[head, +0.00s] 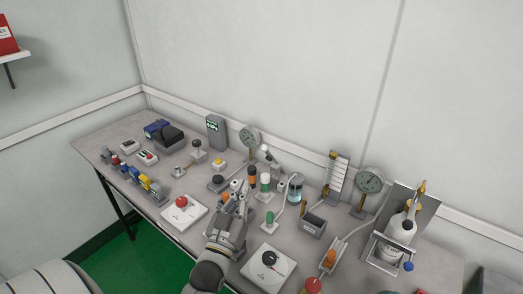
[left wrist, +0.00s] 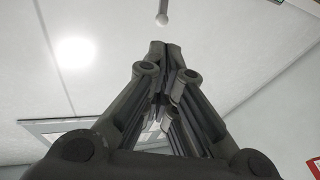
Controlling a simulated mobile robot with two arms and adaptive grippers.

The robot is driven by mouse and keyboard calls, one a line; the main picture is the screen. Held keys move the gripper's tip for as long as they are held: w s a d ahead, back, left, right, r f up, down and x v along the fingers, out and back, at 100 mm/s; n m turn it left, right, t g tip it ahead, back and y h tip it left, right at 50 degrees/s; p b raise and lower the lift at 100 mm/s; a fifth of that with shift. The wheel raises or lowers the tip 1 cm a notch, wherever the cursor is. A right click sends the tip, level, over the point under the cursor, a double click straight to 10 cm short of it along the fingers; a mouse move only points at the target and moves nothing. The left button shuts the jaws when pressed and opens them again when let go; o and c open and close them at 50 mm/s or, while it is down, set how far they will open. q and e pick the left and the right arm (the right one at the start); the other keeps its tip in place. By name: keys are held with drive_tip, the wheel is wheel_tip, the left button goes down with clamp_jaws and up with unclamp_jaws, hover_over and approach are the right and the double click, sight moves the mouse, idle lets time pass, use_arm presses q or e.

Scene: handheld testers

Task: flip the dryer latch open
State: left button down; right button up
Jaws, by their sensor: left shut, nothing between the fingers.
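A grey lever with a pale rounded end (head: 266,151) stands tilted near the back of the bench, and I cannot tell for sure that it is the dryer latch. A pale ball-ended rod (left wrist: 162,18) shows just beyond my fingertips in the left wrist view, apart from them in the picture. My left gripper (head: 243,187) is over the middle of the bench, in front of the lever; it is shut and empty, its fingers together in the left wrist view (left wrist: 158,50). My right gripper is not in view.
The grey bench (head: 105,140) is crowded with testers. A red button box (head: 184,212) is left of my arm and a black dial box (head: 269,266) right of it.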

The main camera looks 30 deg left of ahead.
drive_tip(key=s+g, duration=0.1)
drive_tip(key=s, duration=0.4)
use_arm(q)
drive_tip(key=w+a+r+g+p, duration=0.1)
drive_tip(key=w+r+g+p, duration=0.1)
drive_tip(key=w+p, duration=0.6)
drive_tip(key=w+a+r+m+g+h+p, duration=0.1)
drive_tip(key=w+r+g+p, duration=0.1)
drive_tip(key=w+r+p, duration=0.3)
drive_tip(key=shift+w+r+m+g+p, duration=0.3)
drive_tip(key=shift+w+p, duration=1.25)
drive_tip(key=shift+w, duration=1.5)
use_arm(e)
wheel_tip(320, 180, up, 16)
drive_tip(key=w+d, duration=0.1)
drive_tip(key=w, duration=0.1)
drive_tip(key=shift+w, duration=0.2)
